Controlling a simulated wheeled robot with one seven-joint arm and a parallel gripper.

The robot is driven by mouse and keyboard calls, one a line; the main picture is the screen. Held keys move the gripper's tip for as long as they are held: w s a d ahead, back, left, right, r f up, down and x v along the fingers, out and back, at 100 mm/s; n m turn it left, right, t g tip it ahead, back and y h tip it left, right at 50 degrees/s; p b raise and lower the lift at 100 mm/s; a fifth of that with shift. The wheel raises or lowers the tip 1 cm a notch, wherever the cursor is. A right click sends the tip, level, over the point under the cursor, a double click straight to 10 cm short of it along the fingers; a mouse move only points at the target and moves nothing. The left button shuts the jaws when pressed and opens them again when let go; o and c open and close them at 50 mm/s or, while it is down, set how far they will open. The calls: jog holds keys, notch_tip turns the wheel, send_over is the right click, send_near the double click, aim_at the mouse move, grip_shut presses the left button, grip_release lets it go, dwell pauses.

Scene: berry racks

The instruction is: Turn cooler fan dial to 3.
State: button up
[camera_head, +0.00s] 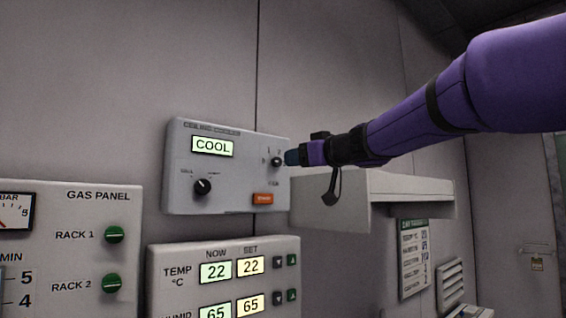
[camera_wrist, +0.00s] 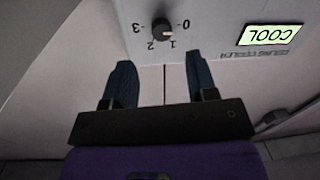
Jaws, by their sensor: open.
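The ceiling cooler panel (camera_head: 235,190) is a pale box on the wall with a lit COOL display (camera_head: 212,145). The fan dial (camera_head: 277,161) is a small dark knob at its upper right. In the wrist view the dial (camera_wrist: 162,29) appears upside down, ringed by marks 0, 1, 2 and 3; I cannot surely read its pointer. My gripper (camera_head: 292,157) is at the panel's right edge, close to the dial. In the wrist view my gripper (camera_wrist: 158,62) is open and empty, its two blue fingers apart, with the dial beyond the tips, roughly between their lines.
A second dark knob (camera_head: 203,186) and an orange button (camera_head: 263,199) are on the same panel. Below are a temperature panel (camera_head: 170,250) and a gas panel (camera_head: 85,215) with green knobs. A pale shelf or box (camera_head: 330,215) juts out below my gripper.

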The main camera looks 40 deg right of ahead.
aim_at(279, 161)
jog(key=w, duration=0.4)
jog(key=w+a, duration=0.1)
jog(key=w, duration=0.1)
jog(key=shift+w, duration=0.3)
jog(key=shift+c, duration=0.4)
jog(key=c, duration=0.8)
jog(key=shift+c, duration=0.2)
